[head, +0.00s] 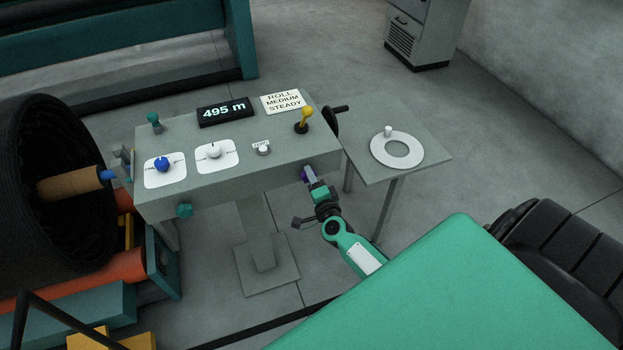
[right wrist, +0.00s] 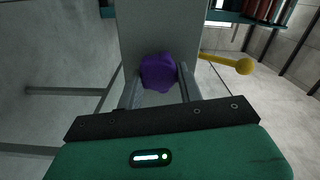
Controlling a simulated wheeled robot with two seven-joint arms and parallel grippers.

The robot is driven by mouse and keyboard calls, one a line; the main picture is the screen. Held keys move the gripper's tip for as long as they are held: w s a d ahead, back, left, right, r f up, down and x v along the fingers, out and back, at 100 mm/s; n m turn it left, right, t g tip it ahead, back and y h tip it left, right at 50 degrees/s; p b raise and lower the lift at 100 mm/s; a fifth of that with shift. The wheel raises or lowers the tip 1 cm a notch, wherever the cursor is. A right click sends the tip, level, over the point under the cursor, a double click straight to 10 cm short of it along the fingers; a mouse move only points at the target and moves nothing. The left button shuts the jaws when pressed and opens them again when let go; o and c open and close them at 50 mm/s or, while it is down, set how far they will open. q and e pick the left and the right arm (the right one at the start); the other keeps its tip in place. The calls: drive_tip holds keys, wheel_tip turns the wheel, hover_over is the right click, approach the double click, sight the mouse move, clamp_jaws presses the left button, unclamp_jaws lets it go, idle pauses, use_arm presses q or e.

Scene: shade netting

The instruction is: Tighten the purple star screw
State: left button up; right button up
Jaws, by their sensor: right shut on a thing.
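In the head view only a bit of the purple screw (head: 304,175) shows beside my fingers. My right gripper (head: 309,173) reaches it from the front. In the right wrist view the two fingers of my right gripper (right wrist: 160,85) stand on either side of the screw and are shut on it. My left gripper is not in view.
A yellow-knobbed lever (head: 305,115) stands on the console just above the screw. A black crank handle (head: 335,115) sticks out at the right side. A side table (head: 430,145) holds a white ring (head: 378,150). A teal knob (head: 184,211) is on the front left.

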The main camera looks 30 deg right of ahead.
drive_tip(key=o, duration=1)
drive_tip(key=shift+s, duration=0.1)
drive_tip(key=b+v, duration=0.2)
drive_tip(key=v, duration=1.1)
drive_tip(key=shift+s, duration=0.35)
drive_tip(key=shift+a, duration=0.1)
drive_tip(key=s+a+f+n+g+y, duration=0.2)
drive_tip(key=s+a+f+n+g, duration=0.15)
drive_tip(key=f, duration=0.85)
drive_tip(key=s+a+f+n+g+y, duration=0.15)
drive_tip(key=s+f+n, duration=0.35)
drive_tip(key=f, duration=0.6)
drive_tip(key=s+a+f+n+g+y, duration=0.1)
drive_tip(key=s+a+f+n+g, duration=0.25)
drive_tip(key=f, duration=0.85)
drive_tip(key=s+f+n+g, duration=0.2)
drive_tip(key=s+f, duration=0.3)
drive_tip(key=s, duration=0.3)
drive_tip(key=s+d+f+n+g, duration=0.1)
drive_tip(key=s+f+n+g, duration=0.2)
drive_tip(key=s, duration=0.6)
drive_tip(key=s+f+n+g, duration=0.3)
drive_tip(key=s+f, duration=0.4)
drive_tip(key=s, duration=0.1)
drive_tip(key=shift+s+n, duration=0.15)
drive_tip(key=shift+n, duration=0.25)
